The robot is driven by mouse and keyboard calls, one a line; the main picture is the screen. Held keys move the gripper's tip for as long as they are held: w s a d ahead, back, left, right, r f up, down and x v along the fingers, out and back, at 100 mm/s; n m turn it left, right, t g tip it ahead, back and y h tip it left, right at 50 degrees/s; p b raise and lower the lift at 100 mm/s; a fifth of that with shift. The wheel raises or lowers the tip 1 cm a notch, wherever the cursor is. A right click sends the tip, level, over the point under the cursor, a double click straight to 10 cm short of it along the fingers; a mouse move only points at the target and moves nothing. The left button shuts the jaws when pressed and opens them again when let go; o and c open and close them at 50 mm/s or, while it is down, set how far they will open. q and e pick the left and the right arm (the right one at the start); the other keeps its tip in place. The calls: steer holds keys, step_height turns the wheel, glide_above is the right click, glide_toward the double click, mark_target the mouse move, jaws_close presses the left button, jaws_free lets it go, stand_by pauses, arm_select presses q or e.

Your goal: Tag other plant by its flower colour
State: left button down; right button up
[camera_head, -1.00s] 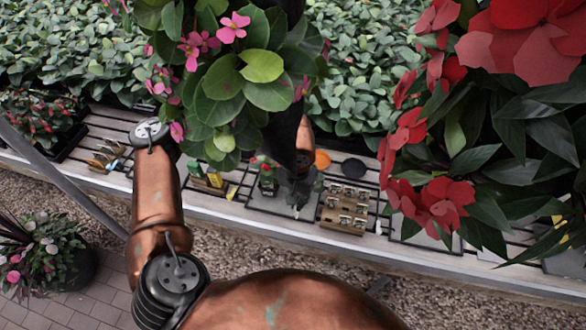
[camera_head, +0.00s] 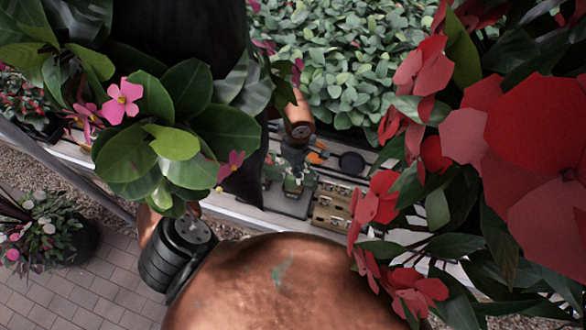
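My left gripper (camera_head: 293,160) is dark and small in the view, over the slatted bench beyond my copper arm. It is close to a small potted plant (camera_head: 300,180) on a grey square mat (camera_head: 288,204). Whether its fingers are open or shut, or touch the plant, I cannot tell. The small plant's flower colour is unclear now. A wooden holder with metal clips (camera_head: 331,206) stands just right of the mat, partly behind red flowers. My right gripper is not in view.
A large pink-flowered plant (camera_head: 180,140) hangs close at upper left, and a red-flowered one (camera_head: 540,130) covers the right; both hide parts of the bench. A black disc (camera_head: 352,162) lies behind the holder. A potted plant (camera_head: 48,235) stands on the paving at left.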

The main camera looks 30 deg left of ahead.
arm_select(q)
steer(key=f+n, duration=0.1)
steer(key=n, duration=0.1)
steer(key=a+f+n, duration=0.1)
steer(key=f+n, duration=0.1)
steer(key=a+f+n+b, duration=0.1)
steer(key=f+n, duration=0.1)
steer(key=shift+a+f, duration=0.1)
steer(key=shift+f, duration=0.15)
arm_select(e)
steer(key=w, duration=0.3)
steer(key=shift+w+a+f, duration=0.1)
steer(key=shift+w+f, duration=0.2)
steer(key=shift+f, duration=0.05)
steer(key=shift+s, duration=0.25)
